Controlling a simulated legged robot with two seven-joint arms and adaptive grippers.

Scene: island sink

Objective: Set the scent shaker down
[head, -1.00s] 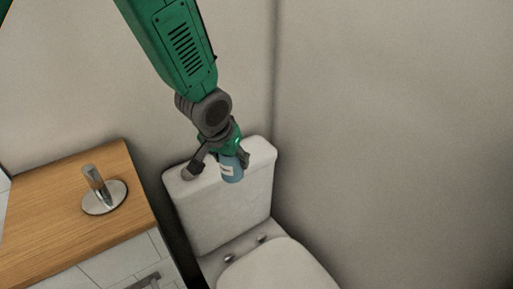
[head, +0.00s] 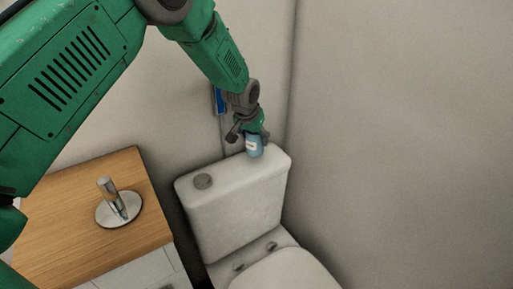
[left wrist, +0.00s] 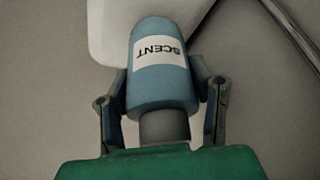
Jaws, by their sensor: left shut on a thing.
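The scent shaker (head: 254,147) is a blue cylinder with a white label. In the left wrist view the shaker (left wrist: 160,80) shows the word SCENT upside down and a grey neck toward my palm. My left gripper (head: 252,138) is shut on it, with a finger on each side. In the head view the shaker is at the back right of the white toilet tank lid (head: 235,172); I cannot tell whether its base touches the lid. My right gripper is not in view.
A wooden counter (head: 60,225) with a chrome fitting (head: 116,205) stands at left. Walls close in behind and at right. A blue item (head: 218,100) shows behind my wrist.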

